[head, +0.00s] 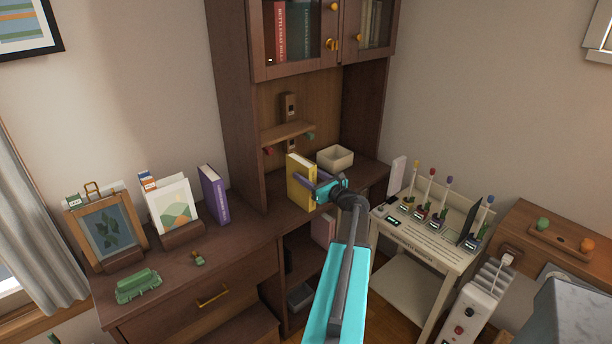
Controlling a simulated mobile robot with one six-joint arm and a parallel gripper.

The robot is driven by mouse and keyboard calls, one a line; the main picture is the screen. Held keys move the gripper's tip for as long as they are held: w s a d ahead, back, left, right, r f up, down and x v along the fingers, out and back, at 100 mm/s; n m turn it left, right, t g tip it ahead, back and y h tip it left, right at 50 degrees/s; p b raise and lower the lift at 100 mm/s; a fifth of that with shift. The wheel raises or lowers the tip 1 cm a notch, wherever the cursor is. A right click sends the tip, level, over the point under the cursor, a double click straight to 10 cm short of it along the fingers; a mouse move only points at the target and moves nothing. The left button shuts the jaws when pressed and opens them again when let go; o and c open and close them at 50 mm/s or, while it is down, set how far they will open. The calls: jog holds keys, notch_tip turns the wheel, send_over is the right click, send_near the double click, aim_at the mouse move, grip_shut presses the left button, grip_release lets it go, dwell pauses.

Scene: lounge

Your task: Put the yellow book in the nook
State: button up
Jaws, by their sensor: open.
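The yellow book (294,190) stands upright on the dark wooden desk, at the front of the nook (272,178) under the hutch's glass-door cabinet. My gripper (311,187) is at the book's right side, with its jaws open. A finger overlaps the book's face in the picture. Whether it touches the book cannot be told. The gripper and wrist hide part of the book's lower right side and the desk behind it.
A small shelf (288,132) crosses the nook above the book. A purple book (214,194), picture frames and a green object (138,286) stand left. A white stand (432,236) with several colored-top tools is right.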

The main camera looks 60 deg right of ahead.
jog(key=b+v, duration=0.2)
jog(key=v, duration=0.9)
jog(key=shift+b, duration=0.35)
jog(key=shift+s+a, duration=0.1)
dwell(0.4)
